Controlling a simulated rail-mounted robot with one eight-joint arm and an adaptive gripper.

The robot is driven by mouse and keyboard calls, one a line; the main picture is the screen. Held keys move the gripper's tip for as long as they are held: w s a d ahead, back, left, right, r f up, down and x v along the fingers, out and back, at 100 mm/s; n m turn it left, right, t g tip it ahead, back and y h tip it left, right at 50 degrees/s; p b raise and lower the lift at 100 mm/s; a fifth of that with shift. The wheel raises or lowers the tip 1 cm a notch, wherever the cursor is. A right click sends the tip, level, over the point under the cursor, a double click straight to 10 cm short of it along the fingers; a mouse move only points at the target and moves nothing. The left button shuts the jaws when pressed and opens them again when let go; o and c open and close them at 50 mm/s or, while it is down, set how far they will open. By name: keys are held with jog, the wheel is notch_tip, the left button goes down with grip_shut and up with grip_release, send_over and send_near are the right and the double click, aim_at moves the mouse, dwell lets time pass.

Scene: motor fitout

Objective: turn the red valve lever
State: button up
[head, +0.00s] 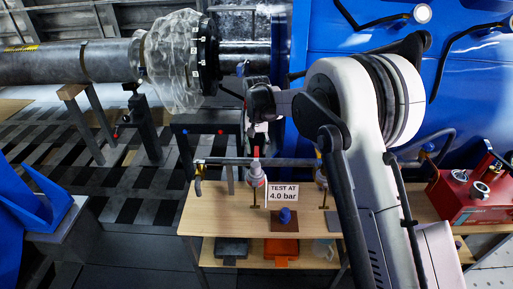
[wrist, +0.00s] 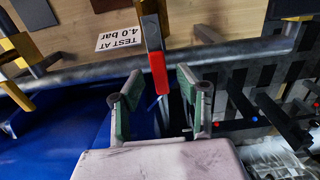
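The valve lever has a grey shank and a red end (wrist: 158,72). In the wrist view it points down from the pipe toward my gripper. In the head view a small red part (head: 256,152) shows above the white valve body (head: 256,176) on the pipe. My gripper (wrist: 160,98) is open, its green-padded fingers on either side of the red end. A gap shows on both sides, with no contact visible. How deep the lever lies between the fingers is hard to tell. In the head view my gripper (head: 262,108) is dark and partly hidden by my arm.
A horizontal grey pipe (wrist: 215,55) crosses beside the lever, above a wooden bench (head: 225,205). A "TEST AT 4.0 bar" sign (head: 283,194) stands on the bench. A yellow fitting (wrist: 18,95) is at the wrist view's left. A red box (head: 470,200) stands at right.

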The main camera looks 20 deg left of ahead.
jog(key=shift+f, duration=0.15)
grip_shut()
dwell(0.4)
